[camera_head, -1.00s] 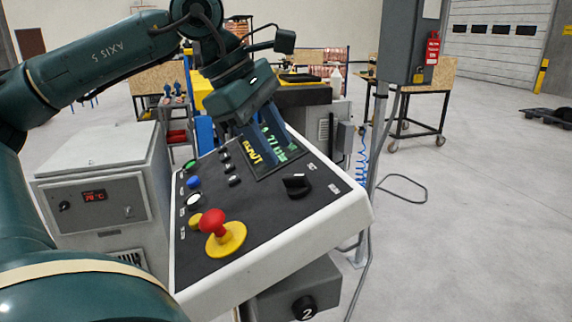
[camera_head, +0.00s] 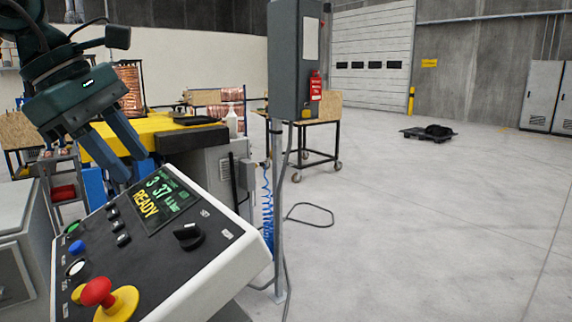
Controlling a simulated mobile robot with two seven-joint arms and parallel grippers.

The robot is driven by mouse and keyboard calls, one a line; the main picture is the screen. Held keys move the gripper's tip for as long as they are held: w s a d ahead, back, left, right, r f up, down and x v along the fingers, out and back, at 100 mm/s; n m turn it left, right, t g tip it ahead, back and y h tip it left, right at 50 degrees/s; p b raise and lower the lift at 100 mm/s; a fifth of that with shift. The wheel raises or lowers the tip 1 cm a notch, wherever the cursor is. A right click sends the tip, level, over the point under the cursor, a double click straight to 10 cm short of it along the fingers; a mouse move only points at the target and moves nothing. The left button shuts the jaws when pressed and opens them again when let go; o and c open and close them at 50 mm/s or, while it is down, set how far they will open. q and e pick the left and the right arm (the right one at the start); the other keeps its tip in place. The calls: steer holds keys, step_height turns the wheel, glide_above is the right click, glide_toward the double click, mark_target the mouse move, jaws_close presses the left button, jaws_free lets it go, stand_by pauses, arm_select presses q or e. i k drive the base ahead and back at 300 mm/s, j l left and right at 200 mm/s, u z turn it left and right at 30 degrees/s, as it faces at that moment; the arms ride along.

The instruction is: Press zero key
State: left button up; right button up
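A slanted control panel (camera_head: 165,265) stands at lower left. Its display (camera_head: 160,200) reads "READY" in yellow, with green figures that look like 3.37. Several small dark keys (camera_head: 117,226) run in a column left of the display. Their labels are too small to read, so I cannot tell which is zero. My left gripper (camera_head: 132,168) is above the panel's far left edge, its two fingers apart and pointing down, with nothing between them. It appears clear of the keys. My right gripper is not in view.
The panel also has a red knob on yellow (camera_head: 98,292), a black rotary switch (camera_head: 188,236), and green, blue and white buttons (camera_head: 76,247). A grey post box (camera_head: 295,60) with cables stands behind. Open floor (camera_head: 430,230) lies to the right.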

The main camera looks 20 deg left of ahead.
mark_target(124, 237)
steer(key=k, duration=1)
